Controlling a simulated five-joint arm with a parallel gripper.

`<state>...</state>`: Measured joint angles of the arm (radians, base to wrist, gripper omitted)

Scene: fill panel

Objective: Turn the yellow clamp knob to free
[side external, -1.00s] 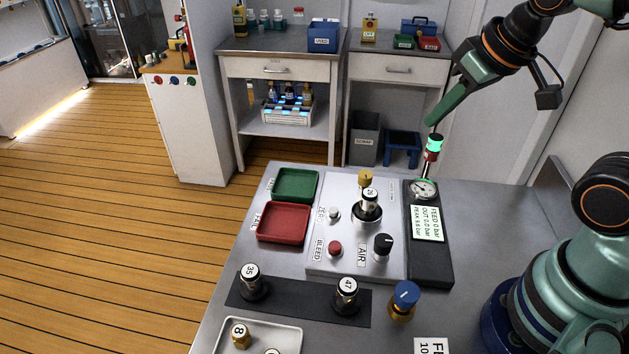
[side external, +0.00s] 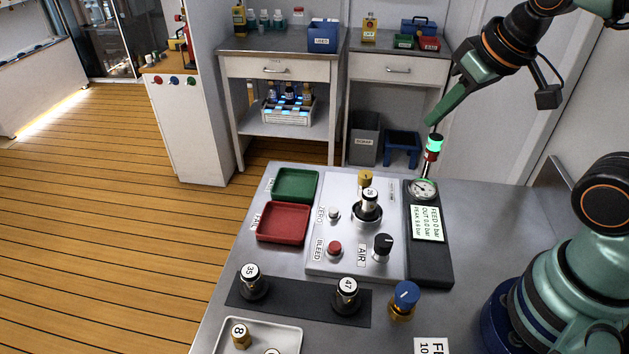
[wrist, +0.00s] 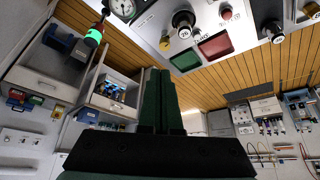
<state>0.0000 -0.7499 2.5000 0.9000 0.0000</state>
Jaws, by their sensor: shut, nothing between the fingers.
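The yellow clamp knob (side external: 366,178) is at the back of the pale panel, just behind the upright cylinder marked 29 (side external: 369,199), which stands in a round holder. In the wrist view a small yellow part (wrist: 165,43) shows beside that cylinder (wrist: 183,23). My gripper (side external: 431,122) is up and to the right of the knob, above the back edge of the bench and apart from the knob. Its dark green fingers (wrist: 161,72) are together and empty in the wrist view. The knob's exact angle is too small to read.
A light tower (side external: 433,150) and gauge (side external: 424,189) stand just below my gripper. The black AIR knob (side external: 383,244), red BLEED button (side external: 335,249), green tray (side external: 296,184) and red tray (side external: 283,222) are nearby. Cylinders 35 (side external: 250,280) and 47 (side external: 347,293) stand in front.

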